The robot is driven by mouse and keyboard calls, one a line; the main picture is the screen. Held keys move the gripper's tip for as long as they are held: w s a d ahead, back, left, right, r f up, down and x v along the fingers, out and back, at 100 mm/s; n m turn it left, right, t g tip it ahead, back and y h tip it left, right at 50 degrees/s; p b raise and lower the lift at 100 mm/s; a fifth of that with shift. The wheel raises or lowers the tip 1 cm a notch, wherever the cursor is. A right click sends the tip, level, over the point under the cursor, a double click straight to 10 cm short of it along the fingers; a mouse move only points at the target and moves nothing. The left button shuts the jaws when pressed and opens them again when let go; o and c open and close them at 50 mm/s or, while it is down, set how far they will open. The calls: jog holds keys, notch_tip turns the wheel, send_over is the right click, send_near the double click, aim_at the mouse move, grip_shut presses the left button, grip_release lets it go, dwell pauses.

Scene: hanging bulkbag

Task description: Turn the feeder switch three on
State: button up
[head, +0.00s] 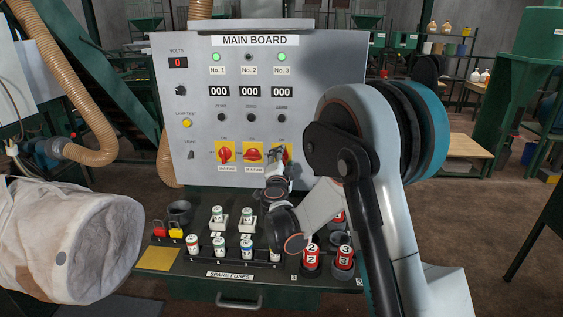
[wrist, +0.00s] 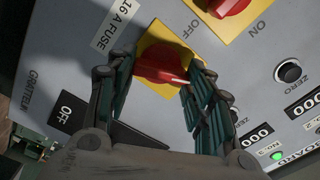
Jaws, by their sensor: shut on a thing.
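The main board (head: 205,130) stands upright ahead, with three red rotary switches on yellow plates. Feeder switch three (wrist: 158,66) is the rightmost one in the head view, mostly hidden there by my gripper (head: 281,165). In the wrist view my gripper (wrist: 160,72) has its fingers on both sides of the red knob and is shut on it. A white mark on the knob points toward the No. 3 counter side. The No. 3 lamp (head: 282,57) is green.
Switch one (head: 226,155) has its handle upright; switch two (head: 252,155) lies sideways and the No. 2 lamp (head: 249,57) is dark. Fuses (head: 219,246) and padlocks (head: 176,229) sit on the ledge below. A white bulk bag (head: 65,240) hangs at left.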

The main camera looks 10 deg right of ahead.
jog(key=m, duration=0.5)
jog(key=shift+f, duration=0.1)
dwell(0.7)
jog(key=o, duration=1.1)
jog(key=shift+d, duration=0.1)
jog(key=shift+c, duration=0.2)
jog(key=v, duration=1.2)
